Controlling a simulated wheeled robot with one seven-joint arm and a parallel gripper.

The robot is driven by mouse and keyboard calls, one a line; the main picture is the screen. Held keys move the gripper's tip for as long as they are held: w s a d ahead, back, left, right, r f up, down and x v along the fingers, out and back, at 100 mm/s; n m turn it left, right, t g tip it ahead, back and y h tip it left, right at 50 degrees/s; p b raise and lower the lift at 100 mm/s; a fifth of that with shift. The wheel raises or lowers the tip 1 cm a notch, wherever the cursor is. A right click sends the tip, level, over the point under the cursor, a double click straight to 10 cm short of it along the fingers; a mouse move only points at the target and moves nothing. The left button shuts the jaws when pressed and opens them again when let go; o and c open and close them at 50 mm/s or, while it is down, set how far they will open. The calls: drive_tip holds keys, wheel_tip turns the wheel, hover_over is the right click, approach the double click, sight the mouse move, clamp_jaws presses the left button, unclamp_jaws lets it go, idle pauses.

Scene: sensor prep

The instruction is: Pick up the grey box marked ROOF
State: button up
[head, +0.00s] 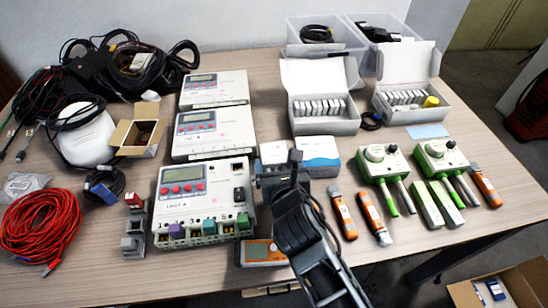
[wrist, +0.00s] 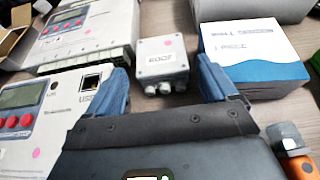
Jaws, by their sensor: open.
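The grey box marked ROOF (wrist: 162,58) is small and has several round cable glands on its near side. In the wrist view it lies beyond and between the two blue fingers of my gripper (wrist: 160,74), with its lettering appearing upside down. The fingers are apart and nothing is held between them. In the head view the grey box (head: 272,152) is partly hidden behind my gripper (head: 283,172), which hangs over the middle of the table. I cannot tell the exact height of the fingers above the table.
A white and blue carton (wrist: 252,52) stands close right of the box. White controller units (head: 205,200) stand to the left. An orange meter (head: 262,252) and an orange-handled tool (head: 342,213) lie near my arm. Little free table shows around the box.

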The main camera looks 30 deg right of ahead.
sight(275, 154)
drive_tip(key=x, duration=0.5)
drive_tip(key=shift+d+b, duration=0.1)
drive_tip(key=shift+b, duration=0.2)
drive_tip(key=shift+w+d+f, duration=0.25)
drive_tip(key=shift+w+f, duration=0.15)
drive_tip(key=shift+w, duration=0.1)
drive_tip(key=shift+a, duration=0.1)
drive_tip(key=shift+r, duration=0.1)
drive_tip(key=shift+c, duration=0.5)
drive_tip(key=c, duration=0.7)
drive_tip(key=shift+r, duration=0.1)
